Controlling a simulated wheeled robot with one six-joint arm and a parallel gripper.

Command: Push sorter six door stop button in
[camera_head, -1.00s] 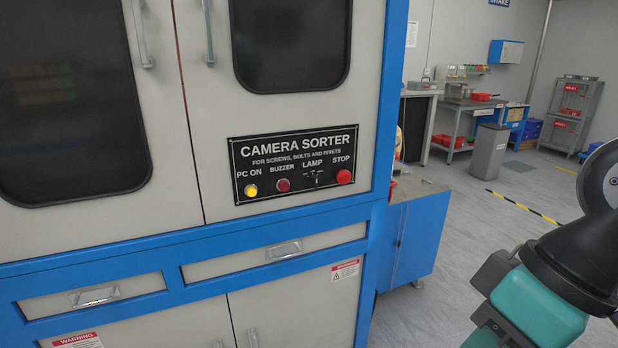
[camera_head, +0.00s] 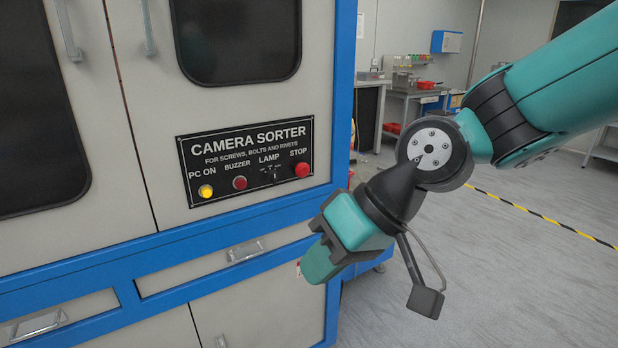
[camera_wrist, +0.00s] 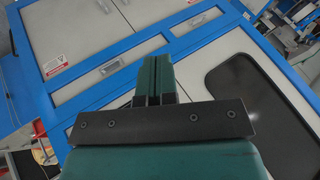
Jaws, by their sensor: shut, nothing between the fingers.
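The black panel (camera_head: 246,183) labelled CAMERA SORTER is on the door of the white and blue cabinet. At its right end is the red round STOP button (camera_head: 302,170). Left of it are the lamp switch (camera_head: 273,175), the dark red buzzer button (camera_head: 240,182) and the lit yellow PC ON button (camera_head: 206,191). My gripper (camera_head: 314,268) is in front of the cabinet, below and right of the STOP button and apart from it. Its shut fingers (camera_wrist: 155,82) show in the wrist view with nothing between them. The panel is not clearly visible in the wrist view.
Drawers with metal handles (camera_head: 243,250) lie below the panel. Dark windows (camera_head: 237,38) are set in the upper doors. Behind my arm are a workbench (camera_head: 408,95), and open grey floor with a yellow-black stripe (camera_head: 545,217).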

